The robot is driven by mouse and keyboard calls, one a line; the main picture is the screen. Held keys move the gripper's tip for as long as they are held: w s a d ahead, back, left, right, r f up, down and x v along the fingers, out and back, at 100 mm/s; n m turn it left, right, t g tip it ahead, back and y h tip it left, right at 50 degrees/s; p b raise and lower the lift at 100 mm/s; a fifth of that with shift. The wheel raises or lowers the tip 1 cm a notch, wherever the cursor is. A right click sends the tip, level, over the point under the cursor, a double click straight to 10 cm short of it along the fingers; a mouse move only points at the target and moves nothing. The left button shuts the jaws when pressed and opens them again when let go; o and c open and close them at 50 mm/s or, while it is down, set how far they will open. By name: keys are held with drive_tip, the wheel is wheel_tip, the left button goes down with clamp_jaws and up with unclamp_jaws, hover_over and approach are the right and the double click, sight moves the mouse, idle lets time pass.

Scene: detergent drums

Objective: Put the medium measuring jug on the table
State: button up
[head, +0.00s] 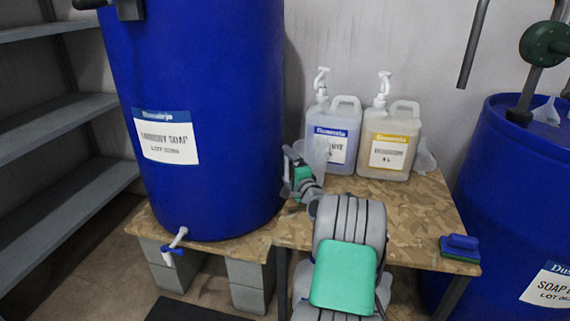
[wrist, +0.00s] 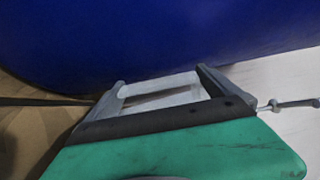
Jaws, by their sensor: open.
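A clear, pale measuring jug (head: 317,152) appears to stand on the patterned table (head: 415,205), in front of the blue-labelled bottle; its lower part is hidden by my arm. I cannot tell its size class. My gripper (head: 292,160) is open just left of the jug, close to the big blue drum. In the wrist view my gripper (wrist: 160,80) has its fingers spread, with a pale patch between them that I cannot make out clearly. I cannot tell whether a finger touches the jug.
A big blue drum (head: 215,90) with a tap (head: 176,240) stands at the left. A blue-labelled bottle (head: 330,125) and a yellow-labelled bottle (head: 390,140) stand at the back. The table's right part is mostly clear.

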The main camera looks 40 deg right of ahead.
drive_tip(key=p+v, duration=0.1)
drive_tip(key=v, duration=0.9)
drive_tip(key=shift+r, duration=0.1)
drive_tip(key=w+a+f+n+g+y, duration=0.25)
drive_tip(key=a+n, duration=0.35)
drive_tip(key=a, duration=0.6)
drive_tip(key=w+a+f+n+g+y, duration=0.15)
drive_tip(key=a+n+g+y, duration=0.3)
drive_tip(key=a, duration=0.75)
drive_tip(key=s+a+f+n+g, duration=0.2)
drive_tip(key=s+a+n+g, duration=0.3)
drive_tip(key=s+a+n, duration=0.55)
drive_tip(key=s+a+g+h, duration=0.1)
drive_tip(key=s+a, duration=0.1)
drive_tip(key=s, duration=0.4)
drive_tip(key=s+a+g+h, duration=0.1)
drive_tip(key=s+a+g, duration=0.1)
drive_tip(key=s, duration=0.5)
drive_tip(key=shift+s+a+f, duration=0.25)
drive_tip(key=shift+s+f, duration=0.05)
drive_tip(key=shift+s, duration=0.05)
